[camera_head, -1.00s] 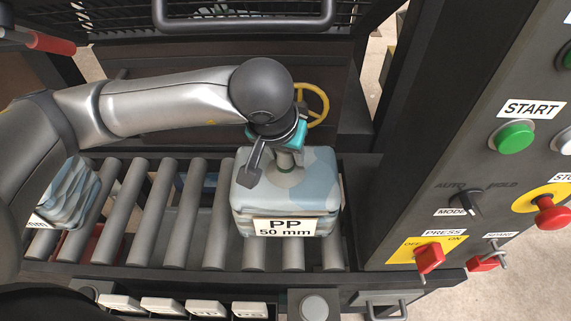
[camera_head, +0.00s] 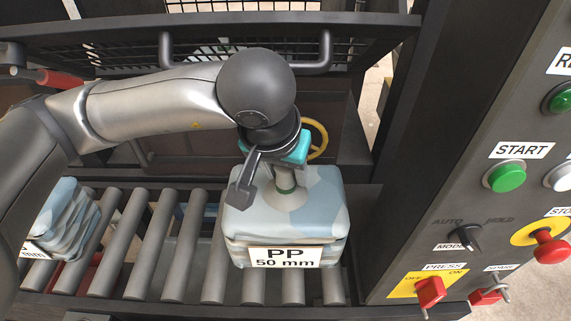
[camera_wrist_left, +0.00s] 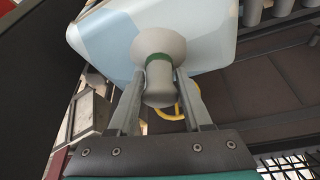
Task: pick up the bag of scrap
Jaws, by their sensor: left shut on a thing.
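The bag of scrap (camera_head: 285,225) is a pale blue, patchy block with a white label reading PP 50 mm. It is over the right part of the roller conveyor and looks slightly raised from the rollers, though its underside is hidden. My left gripper (camera_head: 286,180) is above it, shut on the round grey-green neck on its top. In the left wrist view, the two fingers (camera_wrist_left: 157,85) are on either side of this neck, and the bag (camera_wrist_left: 195,35) is beyond them. My right gripper is not in view.
A second pale blue bag (camera_head: 62,220) stands on the rollers (camera_head: 148,240) at the left. A control panel with a green START button (camera_head: 505,177) and a red switch (camera_head: 430,291) stands at the right. A yellow handwheel (camera_head: 317,137) and a dark mesh guard (camera_head: 245,50) are behind.

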